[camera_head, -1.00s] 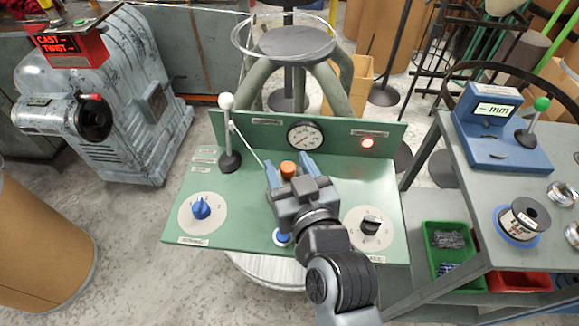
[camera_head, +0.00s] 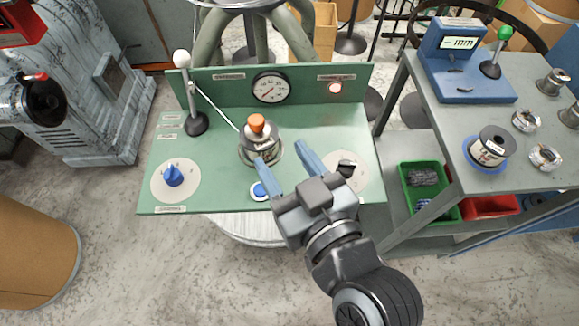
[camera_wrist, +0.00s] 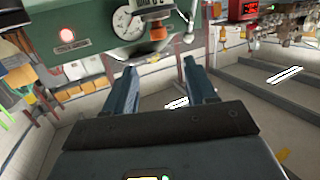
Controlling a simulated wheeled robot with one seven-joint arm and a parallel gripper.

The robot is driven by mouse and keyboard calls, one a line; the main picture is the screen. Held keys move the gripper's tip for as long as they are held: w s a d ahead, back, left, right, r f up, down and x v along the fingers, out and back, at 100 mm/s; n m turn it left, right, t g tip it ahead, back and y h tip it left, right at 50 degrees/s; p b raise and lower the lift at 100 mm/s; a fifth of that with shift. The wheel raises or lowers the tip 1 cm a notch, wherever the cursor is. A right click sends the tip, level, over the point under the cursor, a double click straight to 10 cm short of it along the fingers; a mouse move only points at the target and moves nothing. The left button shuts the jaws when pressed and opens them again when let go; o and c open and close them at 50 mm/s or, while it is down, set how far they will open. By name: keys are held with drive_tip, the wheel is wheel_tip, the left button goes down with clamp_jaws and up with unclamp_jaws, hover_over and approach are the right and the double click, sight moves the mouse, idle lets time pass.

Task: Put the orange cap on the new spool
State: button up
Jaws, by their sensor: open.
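The orange cap (camera_head: 256,124) sits on top of a grey spool (camera_head: 262,140) that stands upright on the green control panel, in front of the dial gauge. My gripper (camera_head: 282,155) is open and empty, apart from the cap, at the spool's near right side. In the wrist view the cap (camera_wrist: 158,33) shows beyond and between the spread fingers (camera_wrist: 160,65), with the labelled spool (camera_wrist: 155,4) cut off by the top edge. Another dark-topped spool (camera_head: 489,147) stands on a blue base on the grey side table.
A white-knobbed lever (camera_head: 189,95) with a thin wire near it stands left of the spool. A blue knob (camera_head: 174,175), a blue button (camera_head: 259,190) and a black knob (camera_head: 347,168) are on the panel (camera_head: 215,180). The side table (camera_head: 425,120) stands right, with green and red bins below.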

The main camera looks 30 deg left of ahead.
drive_tip(key=shift+s+d+r, duration=0.1)
drive_tip(key=shift+s+d, duration=0.15)
drive_tip(key=shift+d, duration=0.2)
drive_tip(key=shift+d, duration=0.1)
drive_tip(key=s+d+f+m+t+h, duration=0.1)
drive_tip(key=s+d+f+m+h, duration=0.1)
drive_tip(key=d, duration=0.5)
drive_tip(key=s+d+f+m+t+h, duration=0.2)
drive_tip(key=d, duration=0.5)
drive_tip(key=s+d+f+m+t+h, duration=0.1)
drive_tip(key=s+d+f+m+h, duration=0.15)
drive_tip(key=d, duration=0.35)
drive_tip(key=s+d+r+m+h, duration=0.2)
drive_tip(key=s+d+h, duration=0.1)
drive_tip(key=s+d, duration=0.3)
drive_tip(key=s+d+r+m+t+h, duration=0.1)
drive_tip(key=s+d+r+m+h, duration=0.1)
drive_tip(key=s+d, duration=0.4)
drive_tip(key=s+r+h, duration=0.1)
drive_tip(key=s, duration=0.1)
drive_tip(key=shift+s+d+r+t+h, duration=0.3)
drive_tip(key=shift+s+d+h, duration=0.05)
drive_tip(key=shift+a+m, duration=0.1)
drive_tip(key=shift+m, duration=0.15)
